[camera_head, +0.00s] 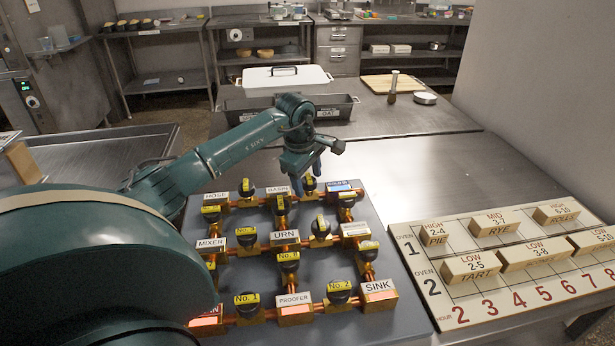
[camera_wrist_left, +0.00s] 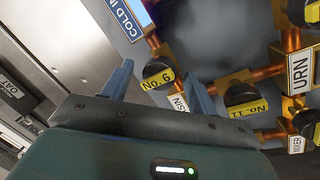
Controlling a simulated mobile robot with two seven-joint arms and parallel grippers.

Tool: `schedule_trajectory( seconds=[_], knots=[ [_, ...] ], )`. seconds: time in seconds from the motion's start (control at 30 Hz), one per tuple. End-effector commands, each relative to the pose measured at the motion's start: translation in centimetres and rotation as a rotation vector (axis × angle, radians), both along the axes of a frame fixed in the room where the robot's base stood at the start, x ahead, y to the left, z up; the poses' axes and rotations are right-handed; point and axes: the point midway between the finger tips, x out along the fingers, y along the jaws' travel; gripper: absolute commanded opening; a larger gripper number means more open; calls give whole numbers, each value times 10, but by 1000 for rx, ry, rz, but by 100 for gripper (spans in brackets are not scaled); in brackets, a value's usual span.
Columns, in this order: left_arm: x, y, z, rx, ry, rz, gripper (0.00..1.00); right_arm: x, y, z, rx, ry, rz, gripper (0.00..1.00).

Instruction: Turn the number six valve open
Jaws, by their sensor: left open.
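The number six valve (camera_wrist_left: 158,72) is a round black knob with a yellow "No. 6" label on a copper pipe between the COLD IN and BASIN blocks. In the head view this valve (camera_head: 309,186) is partly hidden by my fingers. My left gripper (camera_head: 307,176) is open and points down at it from the far side of the board. In the left wrist view my left gripper's (camera_wrist_left: 158,76) blue fingers stand on either side of the knob with visible gaps. I cannot tell its exact height above the knob. My right gripper is not in view.
The grey valve board (camera_head: 395,285) carries other black knobs, including No. 1 (camera_head: 247,301) and No. 2 (camera_head: 340,290), close together. An oven schedule board (camera_head: 450,305) with wooden blocks lies at right. A dark OAT bin (camera_head: 345,112) stands behind my arm.

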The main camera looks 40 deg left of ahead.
Motion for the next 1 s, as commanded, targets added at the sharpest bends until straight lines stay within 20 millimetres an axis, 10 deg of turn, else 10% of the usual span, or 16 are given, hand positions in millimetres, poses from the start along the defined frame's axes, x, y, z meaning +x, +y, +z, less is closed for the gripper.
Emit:
schedule_trajectory(
  seconds=[0.67, 1.0],
  knots=[
    [-1, 0, 0, 0, 2, 0, 16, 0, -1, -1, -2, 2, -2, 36],
    [-1, 0, 0, 0, 4, 51, 16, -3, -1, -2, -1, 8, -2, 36]
  ],
)
